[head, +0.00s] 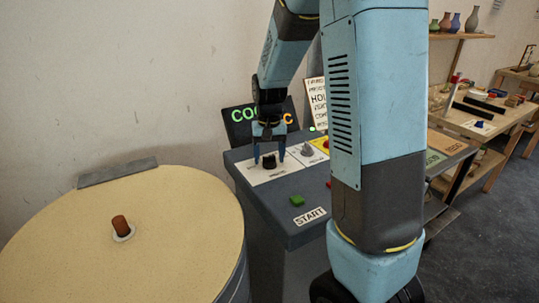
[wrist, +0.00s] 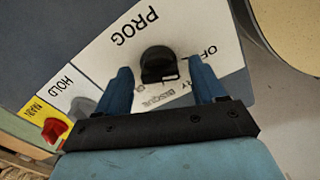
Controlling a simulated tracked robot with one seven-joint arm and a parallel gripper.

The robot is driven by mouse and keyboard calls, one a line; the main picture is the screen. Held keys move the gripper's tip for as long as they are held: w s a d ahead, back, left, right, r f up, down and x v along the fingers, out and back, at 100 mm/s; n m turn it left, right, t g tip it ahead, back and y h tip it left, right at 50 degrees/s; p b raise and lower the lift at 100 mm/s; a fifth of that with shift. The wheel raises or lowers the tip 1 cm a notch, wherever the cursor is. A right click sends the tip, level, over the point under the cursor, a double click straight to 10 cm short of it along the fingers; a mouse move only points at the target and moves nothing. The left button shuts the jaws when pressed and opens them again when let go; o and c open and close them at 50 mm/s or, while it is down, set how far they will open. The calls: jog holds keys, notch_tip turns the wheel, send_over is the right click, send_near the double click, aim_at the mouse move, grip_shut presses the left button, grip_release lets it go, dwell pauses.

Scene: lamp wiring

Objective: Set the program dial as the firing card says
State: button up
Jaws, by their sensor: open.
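The program dial, a black knob, stands on a white plate of the control panel, in the head view (head: 269,162) and in the wrist view (wrist: 158,64). The plate reads PROG, with OFF and BISQUE legible around the knob and other words partly covered. My gripper (head: 269,157) is open over the dial, and in the wrist view its blue fingers (wrist: 160,68) are on either side of it. I cannot tell whether they touch it. The firing card (head: 316,100) stands behind the panel, partly hidden by my arm; HOL is the clearest lettering.
A grey HOLD knob (head: 307,150) is beside the dial, then a red knob (wrist: 55,130) on a yellow MAIN plate. A green button (head: 297,201) sits near the START label. The round kiln lid (head: 60,220) is at left.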

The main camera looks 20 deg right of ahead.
jog(key=shift+c, duration=0.3)
jog(key=c, duration=1)
jog(key=shift+m, duration=0.4)
jog(key=m, duration=0.3)
jog(key=shift+m, duration=0.3)
jog(key=m, duration=0.4)
jog(key=shift+m, duration=0.3)
jog(key=m, duration=0.4)
jog(key=shift+m, duration=0.3)
jog(key=shift+w+r+m, duration=0.1)
jog(key=shift+m, duration=2)
